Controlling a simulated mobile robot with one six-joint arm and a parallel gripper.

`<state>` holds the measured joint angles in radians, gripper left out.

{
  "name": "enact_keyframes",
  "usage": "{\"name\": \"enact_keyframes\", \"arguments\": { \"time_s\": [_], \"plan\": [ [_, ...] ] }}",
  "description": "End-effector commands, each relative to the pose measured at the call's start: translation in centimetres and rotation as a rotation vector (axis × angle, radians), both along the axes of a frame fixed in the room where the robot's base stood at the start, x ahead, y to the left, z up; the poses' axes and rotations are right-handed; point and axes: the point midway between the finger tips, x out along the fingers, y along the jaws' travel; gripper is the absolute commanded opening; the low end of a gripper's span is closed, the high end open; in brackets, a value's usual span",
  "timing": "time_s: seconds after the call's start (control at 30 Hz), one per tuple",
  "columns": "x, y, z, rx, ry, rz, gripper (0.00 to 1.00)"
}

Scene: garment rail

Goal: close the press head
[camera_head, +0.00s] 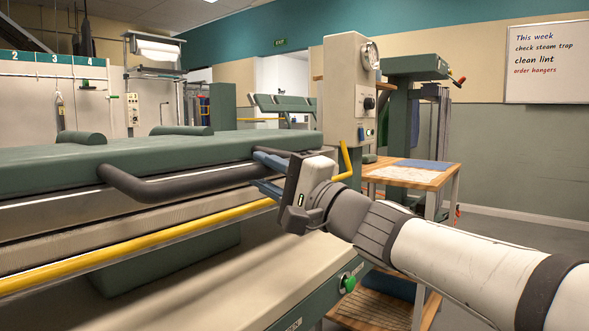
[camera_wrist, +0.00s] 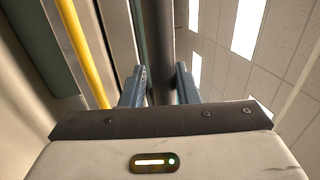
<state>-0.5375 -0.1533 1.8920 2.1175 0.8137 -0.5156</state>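The press head (camera_head: 60,172) is the long green-topped slab at the left of the head view, with a dark handle bar (camera_head: 185,181) along its front. The handle bar also shows in the wrist view (camera_wrist: 158,35). My gripper (camera_head: 264,172) is at the right end of the bar, its blue fingers above and below it. In the wrist view my gripper (camera_wrist: 161,82) has one finger on each side of the bar. The fingers stand apart, with little room to the bar; contact is not clear. How far the head sits above the lower bed is hard to tell.
A yellow bar (camera_head: 140,249) runs along the press front below the handle. A control column (camera_head: 345,105) with a gauge stands just beyond my gripper. A wooden table (camera_head: 410,175) stands to the right. A green button (camera_head: 348,284) is on the press's lower front.

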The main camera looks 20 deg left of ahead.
Motion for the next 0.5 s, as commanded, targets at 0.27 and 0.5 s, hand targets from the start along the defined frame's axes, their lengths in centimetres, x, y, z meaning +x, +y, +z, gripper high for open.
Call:
{"name": "enact_keyframes", "arguments": {
  "time_s": [0.27, 0.5],
  "plan": [
    [0.33, -0.08, -1.21, -0.016, 0.011, -0.005, 0.41],
    [0.51, -0.37, -0.96, -0.012, 0.01, -0.011, 0.41]
  ]
}}
